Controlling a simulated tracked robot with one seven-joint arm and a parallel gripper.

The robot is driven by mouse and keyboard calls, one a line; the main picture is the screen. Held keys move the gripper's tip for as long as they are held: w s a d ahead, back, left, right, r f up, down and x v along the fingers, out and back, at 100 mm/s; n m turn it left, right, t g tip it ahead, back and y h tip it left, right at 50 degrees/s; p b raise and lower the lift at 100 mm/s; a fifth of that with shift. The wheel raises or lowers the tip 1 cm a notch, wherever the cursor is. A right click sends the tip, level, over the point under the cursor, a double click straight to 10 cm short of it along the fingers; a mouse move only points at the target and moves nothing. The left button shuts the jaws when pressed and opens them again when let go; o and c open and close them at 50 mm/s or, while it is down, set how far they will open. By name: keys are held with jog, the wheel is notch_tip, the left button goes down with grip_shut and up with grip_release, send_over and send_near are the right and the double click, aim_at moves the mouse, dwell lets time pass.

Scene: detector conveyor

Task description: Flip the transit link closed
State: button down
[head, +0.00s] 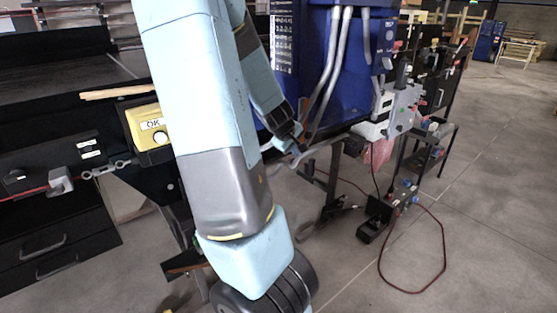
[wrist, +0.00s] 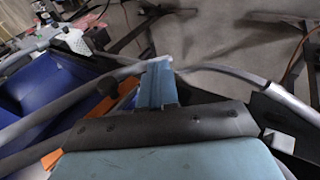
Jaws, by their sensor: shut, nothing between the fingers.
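My gripper (wrist: 158,68) is shut and empty in the wrist view, its blue fingers together. Their tips are close to a grey tube (wrist: 80,95) on the left and a curved grey bar (wrist: 225,72) on the right; I cannot tell whether they touch. In the head view my gripper (head: 290,143) is by the lower front of the blue machine, beside a bent grey bar (head: 318,152). This bar may be the transit link, but I cannot tell for sure. My arm hides part of the area left of it.
The blue machine (head: 318,45) stands behind my gripper.

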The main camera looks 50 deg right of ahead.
jog(key=a, duration=0.8)
jog(key=shift+f, duration=0.2)
dwell(0.5)
jog(key=shift+w, duration=0.1)
dwell(0.6)
jog(key=w+a+r+t+y, duration=0.1)
jog(key=w+a+r+y, duration=0.15)
jog(key=a, duration=0.55)
jog(key=w+a+r+t+y, duration=0.2)
jog(key=w+a+y, duration=0.1)
jog(key=a, duration=0.5)
jog(key=s+a+r+n+t, duration=0.1)
jog(key=s+a+r, duration=0.3)
jog(key=a+r, duration=0.3)
jog(key=s+a+r+t+y, duration=0.1)
jog(key=s+a+r, duration=0.4)
jog(key=a, duration=0.8)
notch_tip(320, 180, up, 3)
jog(key=shift+r+n, duration=0.1)
jog(key=shift+n, duration=0.3)
jog(key=shift+y, duration=0.25)
